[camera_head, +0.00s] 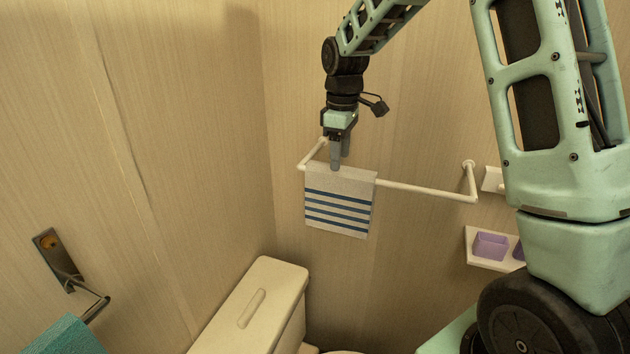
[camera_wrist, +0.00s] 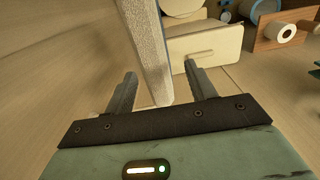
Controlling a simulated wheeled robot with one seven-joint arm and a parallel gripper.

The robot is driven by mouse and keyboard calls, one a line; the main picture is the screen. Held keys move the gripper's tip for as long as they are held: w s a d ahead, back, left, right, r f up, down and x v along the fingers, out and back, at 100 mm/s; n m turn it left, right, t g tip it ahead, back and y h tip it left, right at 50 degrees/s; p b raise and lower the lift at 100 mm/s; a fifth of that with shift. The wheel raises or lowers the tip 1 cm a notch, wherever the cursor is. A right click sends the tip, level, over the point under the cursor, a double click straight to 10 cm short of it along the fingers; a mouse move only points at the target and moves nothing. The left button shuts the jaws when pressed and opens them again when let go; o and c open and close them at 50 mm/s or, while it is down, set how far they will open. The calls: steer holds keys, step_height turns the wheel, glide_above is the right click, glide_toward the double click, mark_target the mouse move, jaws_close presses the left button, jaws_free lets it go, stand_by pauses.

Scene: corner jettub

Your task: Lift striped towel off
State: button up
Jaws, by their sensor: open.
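The striped towel (camera_head: 339,203), white with blue stripes, hangs folded over the left part of a white wall bar (camera_head: 420,188). My gripper (camera_head: 340,163) points down at the towel's top edge, with its fingers open. In the wrist view the towel (camera_wrist: 147,45) shows edge-on as a pale strip, its near end between the two finger lines of my gripper (camera_wrist: 160,80). The fingers stand apart on either side, with gaps to the towel. I cannot tell from the head view whether a finger touches it.
A cream toilet tank (camera_head: 258,305) stands below and left of the towel. A white shelf with a purple container (camera_head: 490,245) is on the wall to the right. A teal towel (camera_head: 66,338) hangs on a holder (camera_head: 70,270) at the lower left.

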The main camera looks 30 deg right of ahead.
mark_target(341, 175)
steer(key=shift+w+d, duration=0.45)
steer(key=shift+w, duration=0.05)
steer(key=shift+s+f+b, duration=0.15)
steer(key=shift+f+b, duration=0.25)
step_height(341, 175, down, 6)
steer(key=b, duration=0.5)
steer(key=c, duration=0.6)
steer(key=shift+r, duration=0.1)
